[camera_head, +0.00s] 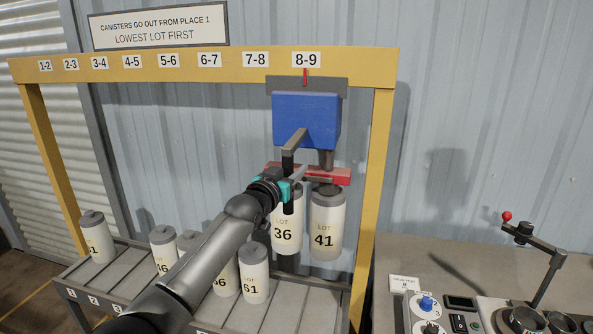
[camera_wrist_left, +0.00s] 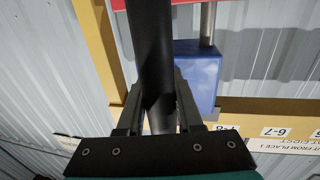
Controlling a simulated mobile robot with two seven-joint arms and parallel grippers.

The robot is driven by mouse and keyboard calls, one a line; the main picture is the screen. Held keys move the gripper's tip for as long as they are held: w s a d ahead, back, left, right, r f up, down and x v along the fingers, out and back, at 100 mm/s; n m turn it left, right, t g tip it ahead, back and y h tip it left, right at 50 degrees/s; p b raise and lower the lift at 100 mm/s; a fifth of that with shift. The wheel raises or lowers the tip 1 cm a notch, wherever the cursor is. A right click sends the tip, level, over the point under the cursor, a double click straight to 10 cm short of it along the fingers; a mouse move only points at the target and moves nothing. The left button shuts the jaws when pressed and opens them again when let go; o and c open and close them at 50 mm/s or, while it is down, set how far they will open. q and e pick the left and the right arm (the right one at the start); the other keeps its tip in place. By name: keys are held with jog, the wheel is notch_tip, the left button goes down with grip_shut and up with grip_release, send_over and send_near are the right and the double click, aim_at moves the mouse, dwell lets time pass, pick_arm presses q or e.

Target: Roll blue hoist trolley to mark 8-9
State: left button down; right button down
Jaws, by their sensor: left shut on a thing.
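The blue hoist trolley (camera_head: 306,118) hangs from the yellow beam (camera_head: 150,69) at its right end. Its red pointer (camera_head: 304,77) lines up with the 8-9 mark (camera_head: 313,60). A grey arm with a black upright handle (camera_head: 288,163) sticks out from the trolley's front. My left gripper (camera_head: 289,190) is shut around this handle. In the left wrist view, the fingers (camera_wrist_left: 158,105) close on the dark bar (camera_wrist_left: 150,40), with the blue box (camera_wrist_left: 197,75) behind. Canisters LOT 36 (camera_head: 286,222) and LOT 41 (camera_head: 328,222) show under the red bar (camera_head: 340,177). My right gripper is not in view.
Several canisters, one marked 61 (camera_head: 254,275), stand on the slatted rack (camera_head: 105,274) below, partly behind my left arm. The yellow right post (camera_head: 372,190) is close beside the trolley. A bench (camera_head: 440,250) with knobs and a red-tipped lever (camera_head: 530,238) stands at right.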

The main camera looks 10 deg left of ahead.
pick_arm(q)
jog(key=shift+d, duration=0.2)
jog(key=c, duration=0.6)
grip_release()
jog(key=shift+d, duration=0.1)
jog(key=v, duration=1.5)
jog(key=shift+s+b, duration=0.2)
jog(key=shift+b, duration=0.2)
